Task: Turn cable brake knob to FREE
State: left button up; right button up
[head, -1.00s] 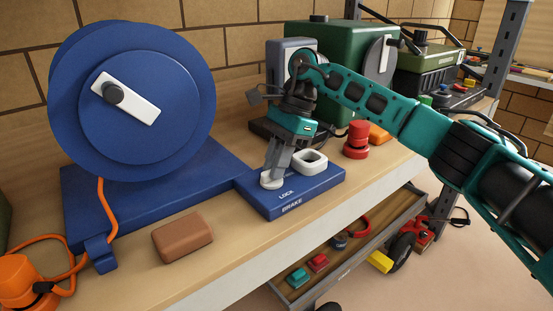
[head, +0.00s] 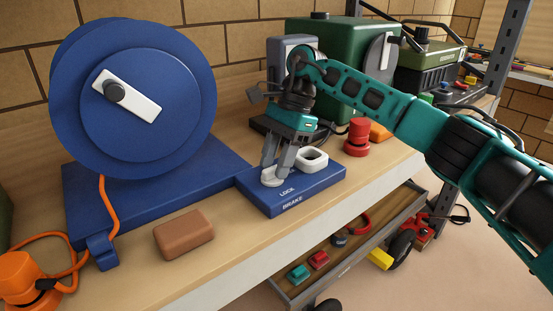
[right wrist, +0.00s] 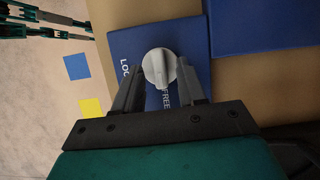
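The blue brake box (head: 325,183) stands on the bench, marked LOCK and BRAKE on its front part. The pale round knob (head: 270,181) sits on its top near the LOCK word. In the right wrist view the knob (right wrist: 159,67) has a raised ridge, with LOCK on its left and FREE below right. My right gripper (head: 272,172) points down at the knob. In the right wrist view its fingers (right wrist: 157,66) are apart, one on each side of the knob, with slight gaps visible; their height against it is unclear. My left gripper does not show clearly.
A white ring-shaped piece (head: 313,154) is on the box beside the gripper. The large blue reel (head: 185,110) stands to the left, a brown block (head: 184,235) in front. A red knob-like object (head: 357,138) and green machine (head: 335,50) are behind.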

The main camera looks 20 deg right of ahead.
jog(key=p+v, duration=0.1)
jog(key=v, duration=1.2)
jog(key=shift+s+f, duration=0.1)
